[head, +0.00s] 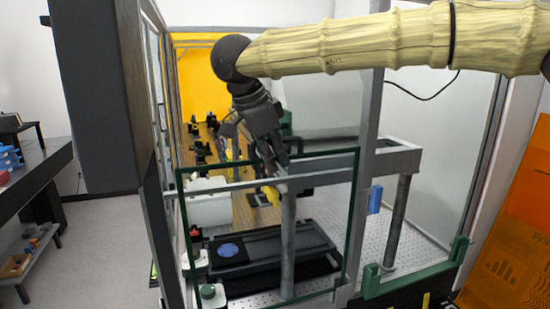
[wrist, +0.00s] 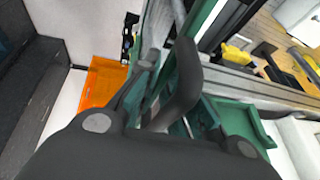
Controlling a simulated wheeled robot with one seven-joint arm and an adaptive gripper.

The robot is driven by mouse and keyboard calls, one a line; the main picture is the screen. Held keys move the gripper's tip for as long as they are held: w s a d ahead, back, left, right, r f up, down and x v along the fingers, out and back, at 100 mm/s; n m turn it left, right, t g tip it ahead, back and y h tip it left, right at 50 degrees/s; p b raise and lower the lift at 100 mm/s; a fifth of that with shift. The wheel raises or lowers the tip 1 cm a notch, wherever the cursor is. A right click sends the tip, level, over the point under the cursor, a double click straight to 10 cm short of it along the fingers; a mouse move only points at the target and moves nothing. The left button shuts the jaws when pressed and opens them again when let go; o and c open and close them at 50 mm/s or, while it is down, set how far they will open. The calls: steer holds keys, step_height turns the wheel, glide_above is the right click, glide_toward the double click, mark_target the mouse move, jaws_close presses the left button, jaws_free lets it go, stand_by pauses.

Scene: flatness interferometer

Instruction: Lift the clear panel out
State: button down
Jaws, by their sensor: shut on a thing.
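The clear panel with a dark green frame (head: 352,215) stands upright at the front of the instrument enclosure in the head view. I see the inside of the enclosure through it. My gripper (head: 278,170) is at the middle of the panel's top edge, pointing down, and is shut on it. In the wrist view the fingers (wrist: 168,95) close by a green bar of the frame (wrist: 200,18); the contact itself is partly hidden by the fingers. I cannot tell whether the panel's lower edge touches its seat.
A green bracket (head: 415,270) sits at the right front of the enclosure. A grey post (head: 288,245) and a black stage with a blue disc (head: 228,250) show behind the panel. An orange translucent sheet (head: 505,245) stands at right. A dark bench (head: 35,165) is at left.

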steer(key=shift+r+p, duration=2.2)
steer(key=shift+r, duration=1.55)
steer(key=s+d+r, duration=0.2)
steer(key=s+d, duration=0.1)
steer(key=s, duration=0.8)
steer(key=shift+s+d, duration=0.2)
steer(key=shift+d, duration=0.15)
stand_by(0.6)
steer(key=shift+f, duration=0.1)
stand_by(0.4)
